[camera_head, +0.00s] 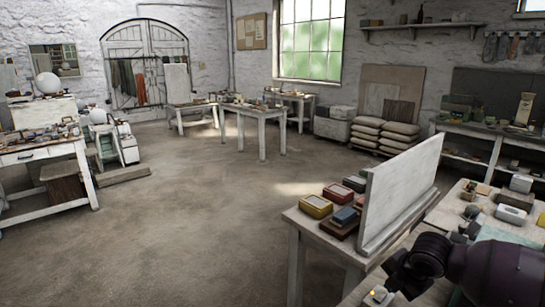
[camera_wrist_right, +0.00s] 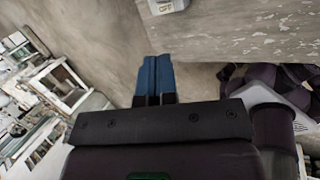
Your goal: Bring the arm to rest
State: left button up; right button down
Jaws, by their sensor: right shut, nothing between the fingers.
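My right gripper (camera_head: 402,272) is at the lower right of the head view, with its dark purple arm coming in from the right edge. It appears close to the front of the right-hand worktable (camera_head: 432,218), but I cannot tell its height above it. In the right wrist view its two blue fingers (camera_wrist_right: 154,76) lie side by side, shut and empty. My left gripper is in neither view.
A white upright panel (camera_head: 401,190) stands beside several coloured boxes (camera_head: 315,206) on the near table. Small containers (camera_head: 511,214) crowd the right worktable. White spheres (camera_head: 47,83) sit at the far left. The middle floor (camera_head: 200,215) is clear.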

jog(key=s+a+m+t+y, duration=0.2)
jog(key=a+m+t+y, duration=0.3)
jog(key=a+m+t, duration=0.5)
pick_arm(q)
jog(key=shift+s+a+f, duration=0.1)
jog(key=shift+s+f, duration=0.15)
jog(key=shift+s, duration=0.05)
pick_arm(e)
jog(key=s+d+f+m+g+h, duration=0.1)
jog(key=s+d+f+m+h, duration=0.2)
jog(key=s, duration=0.9)
jog(key=s+d+f+m+g+h, duration=0.2)
jog(key=s+d+f+m, duration=0.3)
jog(key=s+f+m, duration=0.5)
notch_tip(320, 180, down, 5)
jog(key=shift+s+d+r+h, duration=0.25)
jog(key=shift+s+h, duration=0.45)
jog(key=shift+s, duration=0.5)
